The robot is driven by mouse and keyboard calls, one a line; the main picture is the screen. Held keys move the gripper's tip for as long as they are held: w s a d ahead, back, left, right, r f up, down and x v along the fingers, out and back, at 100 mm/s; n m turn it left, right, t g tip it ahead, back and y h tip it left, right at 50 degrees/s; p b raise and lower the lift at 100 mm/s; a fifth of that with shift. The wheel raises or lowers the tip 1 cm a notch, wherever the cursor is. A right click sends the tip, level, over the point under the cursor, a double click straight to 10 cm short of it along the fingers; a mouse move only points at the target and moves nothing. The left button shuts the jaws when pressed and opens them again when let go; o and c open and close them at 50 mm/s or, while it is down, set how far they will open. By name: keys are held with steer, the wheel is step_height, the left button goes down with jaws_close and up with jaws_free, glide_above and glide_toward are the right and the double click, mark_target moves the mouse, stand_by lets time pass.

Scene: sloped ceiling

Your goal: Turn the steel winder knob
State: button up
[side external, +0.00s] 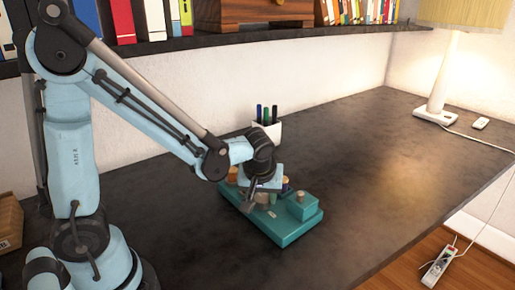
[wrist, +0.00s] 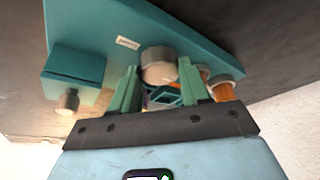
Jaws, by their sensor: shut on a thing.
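A teal device (side external: 292,232) lies on the dark desk, and its teal body also shows in the wrist view (wrist: 200,35). In the wrist view a round pale-grey metal knob (wrist: 158,72), which looks like the steel winder knob, sits between my two green fingers. My gripper (wrist: 158,66) is shut on this knob. In the side view my gripper (side external: 256,196) is over the device's left part and hides the held knob. A raised teal block (side external: 300,207) at the device's right end carries a small brownish-grey knob (side external: 299,196), also in the wrist view (wrist: 68,101).
Orange-and-pale knobs (wrist: 222,88) stand close beside my right finger. A white pen cup (side external: 268,131) stands behind the device. A lamp (side external: 437,85) and a shelf (side external: 220,36) with books are farther back.

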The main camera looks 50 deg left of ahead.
steer(key=o, duration=1.1)
steer(key=shift+c, duration=0.2)
steer(key=v, duration=1.2)
steer(key=shift+a, duration=0.1)
steer(key=s+m+t+h, duration=0.1)
steer(key=m, duration=0.2)
steer(key=s+f+m+t+h, duration=0.1)
steer(key=m, duration=0.2)
steer(key=s+f+m+t+h, duration=0.1)
steer(key=s+m+t, duration=0.1)
steer(key=m, duration=0.1)
steer(key=shift+a, duration=0.4)
